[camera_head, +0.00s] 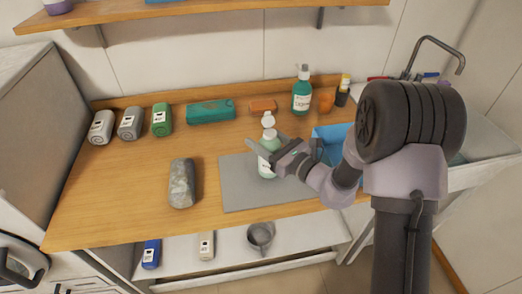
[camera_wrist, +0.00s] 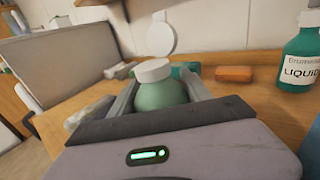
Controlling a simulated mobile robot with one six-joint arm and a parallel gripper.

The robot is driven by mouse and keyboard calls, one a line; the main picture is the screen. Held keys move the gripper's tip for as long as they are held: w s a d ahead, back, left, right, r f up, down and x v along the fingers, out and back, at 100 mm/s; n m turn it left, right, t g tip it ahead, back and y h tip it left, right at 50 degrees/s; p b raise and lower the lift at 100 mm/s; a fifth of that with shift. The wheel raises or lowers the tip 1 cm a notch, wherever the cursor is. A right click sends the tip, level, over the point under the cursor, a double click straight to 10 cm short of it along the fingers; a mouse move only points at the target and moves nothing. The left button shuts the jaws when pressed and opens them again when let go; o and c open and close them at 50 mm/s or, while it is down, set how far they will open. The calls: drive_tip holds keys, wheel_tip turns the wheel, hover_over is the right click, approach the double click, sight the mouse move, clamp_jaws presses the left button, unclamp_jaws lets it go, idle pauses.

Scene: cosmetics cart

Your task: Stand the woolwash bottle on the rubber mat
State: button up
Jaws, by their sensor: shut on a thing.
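My gripper (camera_head: 266,152) is shut on a pale green bottle (camera_head: 268,165) with a white label and a white cap, taken as the woolwash bottle; its label is too small to read. In the wrist view the bottle (camera_wrist: 160,95) sits between my fingers, with its white flip lid (camera_wrist: 160,35) open above the cap. The bottle is about upright over the grey rubber mat (camera_head: 240,192). I cannot tell whether its base touches the mat. My gripper and arm cover part of the bottle's right side and the mat's right part.
A grey stone-like block (camera_head: 182,184) lies left of the mat. A teal bottle (camera_head: 302,97), an orange block (camera_head: 263,106) and a teal box (camera_head: 211,111) stand behind. A blue bin (camera_head: 330,135) is right of the mat. The front left wood is clear.

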drive_tip(key=shift+f, duration=0.9)
drive_tip(key=shift+w+r, duration=0.1)
drive_tip(key=shift+f, duration=0.2)
drive_tip(key=o, duration=1.4)
drive_tip(key=shift+o, duration=0.2)
drive_tip(key=shift+r, duration=0.1)
